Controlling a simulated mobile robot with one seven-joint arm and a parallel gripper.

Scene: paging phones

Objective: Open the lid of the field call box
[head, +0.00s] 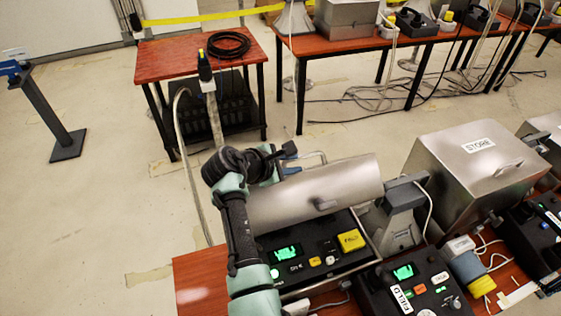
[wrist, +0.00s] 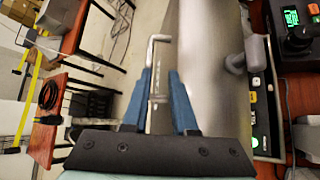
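The box with the silver lid (head: 325,190) stands on the red table at the bottom middle of the head view. A FIELD label lies on the black console (head: 415,290) in front of it. The lid is raised at a tilt, baring a black panel (head: 312,250) with a green display and buttons. My gripper (head: 290,160) is behind the lid's far left edge. In the wrist view its blue fingers (wrist: 161,78) stand apart, with a thin bent metal handle (wrist: 152,55) between or just behind them; contact is unclear. The lid's metal side (wrist: 205,70) is right of the fingers.
A closed silver box labelled STORE (head: 470,165) stands to the right, with a grey stand (head: 400,210) between. A small red table (head: 180,58) with a coiled black cable (head: 228,45) is behind. The floor between the tables is mostly open, with a hanging cable at left.

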